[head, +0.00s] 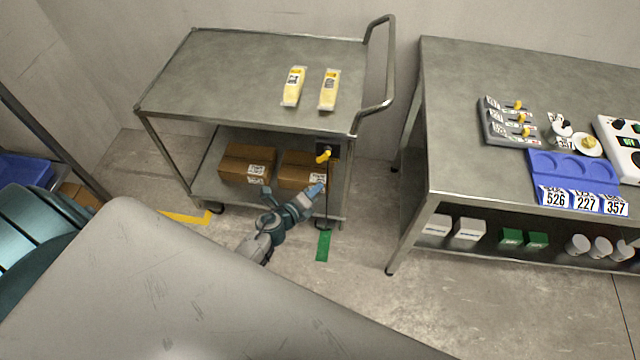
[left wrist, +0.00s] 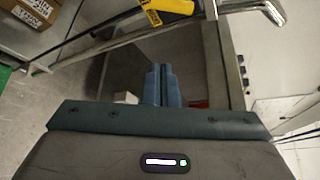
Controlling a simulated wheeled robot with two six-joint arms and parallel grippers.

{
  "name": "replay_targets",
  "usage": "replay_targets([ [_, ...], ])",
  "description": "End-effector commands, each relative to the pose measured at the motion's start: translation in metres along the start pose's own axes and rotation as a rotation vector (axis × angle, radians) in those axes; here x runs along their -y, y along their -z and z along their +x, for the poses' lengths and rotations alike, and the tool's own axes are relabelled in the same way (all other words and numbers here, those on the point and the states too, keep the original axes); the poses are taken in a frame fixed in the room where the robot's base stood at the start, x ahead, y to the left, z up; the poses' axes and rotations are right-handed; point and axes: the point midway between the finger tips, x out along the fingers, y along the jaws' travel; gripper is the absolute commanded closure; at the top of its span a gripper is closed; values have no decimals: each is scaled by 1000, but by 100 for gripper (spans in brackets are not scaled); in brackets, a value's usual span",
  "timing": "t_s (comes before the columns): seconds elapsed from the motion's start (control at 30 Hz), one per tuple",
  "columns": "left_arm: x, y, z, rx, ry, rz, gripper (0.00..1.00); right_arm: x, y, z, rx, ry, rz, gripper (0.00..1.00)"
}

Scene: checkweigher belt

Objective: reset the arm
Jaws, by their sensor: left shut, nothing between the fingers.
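My left gripper (head: 318,190) is in front of the cart's near side, by its right front leg and below the yellow handle (head: 323,156). In the left wrist view its two blue fingers (left wrist: 162,84) are together with nothing between them. The yellow handle also shows at the top of the left wrist view (left wrist: 168,10), beyond the fingertips and apart from them. My right gripper is in neither view.
A metal cart (head: 225,70) carries two yellow packs (head: 293,87) on top and cardboard boxes (head: 247,165) below. A steel table (head: 460,90) at right holds a blue tray (head: 572,165) and a grey rack (head: 500,125). Floor between cart and table is open.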

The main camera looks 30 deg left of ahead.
Motion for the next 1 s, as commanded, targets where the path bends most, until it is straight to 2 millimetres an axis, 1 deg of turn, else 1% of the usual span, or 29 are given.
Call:
replay_targets([
  [0.1, 0, 0, -2, 0, -1, 1, 100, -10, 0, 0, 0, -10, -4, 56],
  [0.2, 0, 0, -1, 0, -1, 1, 100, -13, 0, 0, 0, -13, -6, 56],
  [0.57, -1, 0, -1, 0, -2, -2, 100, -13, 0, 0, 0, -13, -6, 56],
  [0.63, -8, 3, -3, 1, -16, -29, 100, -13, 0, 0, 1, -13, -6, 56],
  [0.67, -15, 5, -4, 2, -29, -55, 100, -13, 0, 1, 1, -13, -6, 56],
  [0.77, -55, 19, -14, 14, -106, -212, 100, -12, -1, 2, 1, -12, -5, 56],
  [0.8, -78, 27, -22, 26, -152, -301, 100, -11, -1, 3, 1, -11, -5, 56],
  [0.87, -116, 42, -36, 54, -233, -455, 100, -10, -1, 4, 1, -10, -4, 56],
  [0.9, -142, 52, -48, 78, -291, -562, 100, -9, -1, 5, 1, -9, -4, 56],
  [0.97, -181, 69, -69, 123, -381, -719, 100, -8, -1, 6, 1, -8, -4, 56],
  [1.0, -205, 81, -84, 157, -439, -818, 100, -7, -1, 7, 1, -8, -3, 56],
])
